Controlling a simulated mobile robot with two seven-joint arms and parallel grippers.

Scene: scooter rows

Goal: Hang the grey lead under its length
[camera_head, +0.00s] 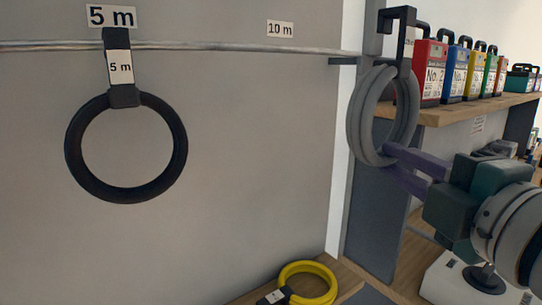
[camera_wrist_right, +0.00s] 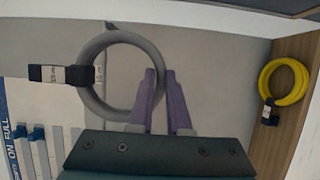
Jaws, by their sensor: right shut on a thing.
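The grey lead (camera_head: 357,120) is a thick upright coil with a black hook (camera_head: 398,22) on top. My right gripper (camera_head: 392,160) is shut on the lower right of this coil and holds it in the air. In the head view the hook lies right of the rail's end and looks apart from the rail (camera_head: 220,47). The right wrist view shows the grey lead (camera_wrist_right: 88,98) between the purple fingers (camera_wrist_right: 160,82), with a white tag on its black strap. A 10 m sign (camera_head: 280,29) is on the wall above the rail. My left gripper is out of view.
A black lead (camera_head: 178,150) hangs on the rail under the 5 m sign (camera_head: 111,16). The rail is bare below the 10 m sign. A yellow lead (camera_head: 325,271) lies low on a wooden surface. Several coloured packs, one red (camera_head: 430,70), stand on a shelf at right.

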